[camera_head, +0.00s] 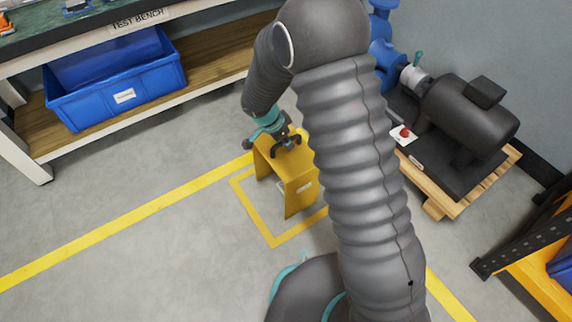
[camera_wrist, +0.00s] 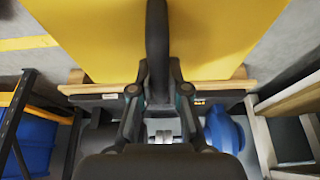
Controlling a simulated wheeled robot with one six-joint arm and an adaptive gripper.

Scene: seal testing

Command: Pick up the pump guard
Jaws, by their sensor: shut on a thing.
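The pump guard (camera_head: 298,178) is a bent yellow sheet cover, seen in the head view left of my arm, over a yellow square outline on the floor. I cannot tell whether its lower edges touch the floor. My gripper (camera_head: 286,146) is at its top and shut on it; the dark fingers hide the exact grip point. In the wrist view the guard's yellow panel (camera_wrist: 215,35) fills the upper middle, with my gripper (camera_wrist: 159,80) in front of it.
A motor (camera_head: 465,115) and blue pump (camera_head: 383,55) stand on a wooden pallet (camera_head: 445,200) at right. A test bench (camera_head: 215,20) with a blue crate (camera_head: 120,95) is at upper left. A dark rack (camera_head: 515,245) stands at far right. Floor at lower left is clear.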

